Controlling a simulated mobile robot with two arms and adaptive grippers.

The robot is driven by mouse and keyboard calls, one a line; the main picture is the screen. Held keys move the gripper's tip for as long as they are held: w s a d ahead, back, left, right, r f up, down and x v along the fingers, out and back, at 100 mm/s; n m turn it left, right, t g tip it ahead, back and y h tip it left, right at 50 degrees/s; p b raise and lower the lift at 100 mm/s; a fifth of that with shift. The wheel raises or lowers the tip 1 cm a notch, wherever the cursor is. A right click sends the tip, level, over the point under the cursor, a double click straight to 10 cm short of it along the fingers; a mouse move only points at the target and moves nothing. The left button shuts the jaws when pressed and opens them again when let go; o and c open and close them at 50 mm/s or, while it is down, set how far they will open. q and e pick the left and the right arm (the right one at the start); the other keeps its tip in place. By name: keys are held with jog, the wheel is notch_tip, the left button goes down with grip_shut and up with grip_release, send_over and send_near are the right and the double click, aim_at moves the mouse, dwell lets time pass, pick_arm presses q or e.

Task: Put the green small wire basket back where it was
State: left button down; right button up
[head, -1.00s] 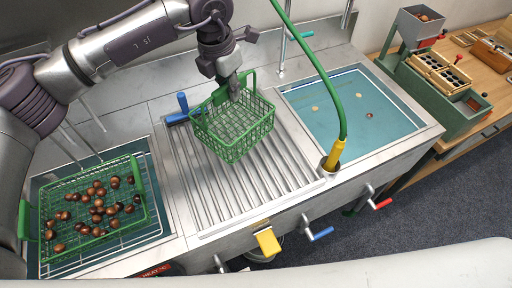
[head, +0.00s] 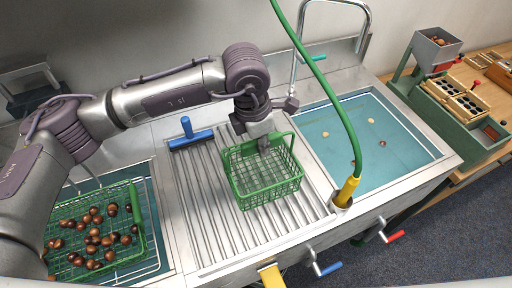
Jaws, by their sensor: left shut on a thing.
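The green small wire basket (head: 265,180) looks empty and is over the ribbed metal drainboard (head: 205,205) between the two basins. My left gripper (head: 265,143) is shut on the basket at its back side, near the raised handle. I cannot tell whether the basket's bottom touches the ribs. My right gripper does not show.
A larger green wire basket (head: 137,222) with several brown chestnuts sits in the left basin on a wire rack. A blue squeegee (head: 190,137) lies at the drainboard's back left. The right basin (head: 398,150) holds water with a few floating bits. A green hose (head: 345,110) with a yellow end (head: 347,191) stands between drainboard and right basin.

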pick_arm(q)
jog(key=f, duration=0.1)
jog(key=f+p, duration=0.1)
jog(key=f, duration=0.1)
jog(key=a+f+p, duration=0.1)
jog(key=f, duration=0.1)
jog(key=shift+w, duration=0.4)
jog(key=shift+f, duration=0.1)
jog(key=c, duration=1.1)
grip_release()
